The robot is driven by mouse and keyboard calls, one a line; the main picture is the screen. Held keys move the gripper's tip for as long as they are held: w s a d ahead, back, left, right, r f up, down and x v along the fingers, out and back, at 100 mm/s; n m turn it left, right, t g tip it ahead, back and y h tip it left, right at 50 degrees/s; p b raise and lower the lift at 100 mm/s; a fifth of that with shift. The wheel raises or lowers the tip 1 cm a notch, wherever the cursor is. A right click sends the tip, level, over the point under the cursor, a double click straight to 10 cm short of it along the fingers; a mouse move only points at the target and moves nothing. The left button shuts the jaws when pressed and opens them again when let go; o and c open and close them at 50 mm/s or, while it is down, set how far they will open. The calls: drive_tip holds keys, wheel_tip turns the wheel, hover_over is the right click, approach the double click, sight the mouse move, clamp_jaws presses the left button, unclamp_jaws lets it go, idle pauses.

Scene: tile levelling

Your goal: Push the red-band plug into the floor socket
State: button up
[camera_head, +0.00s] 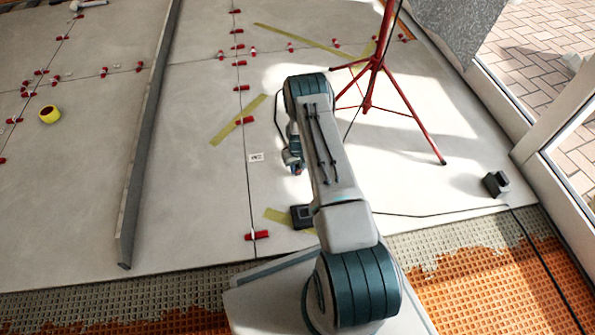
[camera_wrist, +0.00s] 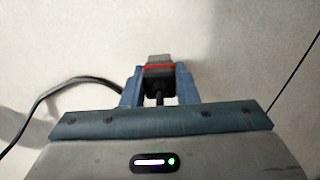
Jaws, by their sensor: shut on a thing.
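A dark plug with a red band (camera_wrist: 159,67) sits between the two blue fingers of my gripper (camera_wrist: 159,76) in the wrist view. Its black cable shows behind it between the fingers. My gripper is shut on the plug. In the head view my gripper (camera_head: 296,167) is left of my forearm, and the plug is too small to make out clearly. A dark square box that looks like the floor socket (camera_head: 301,216) lies on the tiles, nearer than my gripper and apart from it. My arm is close to its right side. The wrist view shows only plain tile beyond the plug.
A red tripod (camera_head: 373,75) stands right of my arm. A black block (camera_head: 496,184) with a cable lies near the door frame. A long grey bar (camera_head: 150,135) lies left. Red clips (camera_head: 257,235) line the joints.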

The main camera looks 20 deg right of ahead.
sight(298, 166)
drive_tip(key=shift+r+p, duration=1.25)
drive_tip(key=shift+r, duration=1.05)
drive_tip(key=shift+r, duration=0.1)
